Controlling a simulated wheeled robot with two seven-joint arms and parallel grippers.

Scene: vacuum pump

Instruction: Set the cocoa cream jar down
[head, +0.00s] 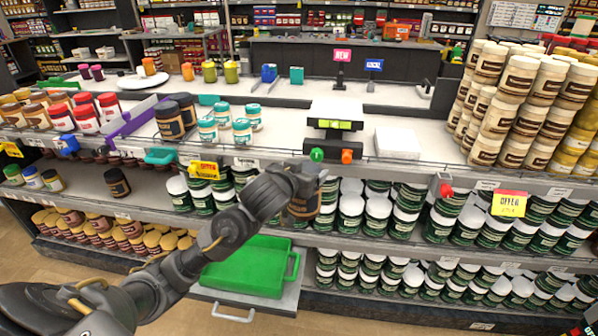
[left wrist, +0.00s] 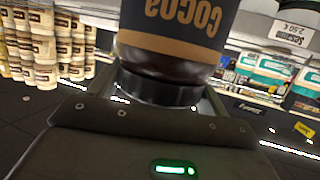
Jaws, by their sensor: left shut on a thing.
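The cocoa cream jar (head: 304,206) is dark brown with a tan-edged label. My left gripper (head: 303,178) is shut on it, in front of the shelf unit near the middle of the head view. The arm hides part of the jar there. In the left wrist view the jar (left wrist: 175,45) fills the top middle, its "Cocoa" lettering upside down, with the gripper body below it. My right gripper is not in view.
Similar dark jars (head: 170,121) stand on the upper shelf at left. A scale-like device (head: 335,122) and a white slab (head: 397,143) are behind the held jar. Stacked cream-coloured jars (head: 508,112) crowd the right. A green tray (head: 245,268) sits low in front; green jars fill the lower shelves.

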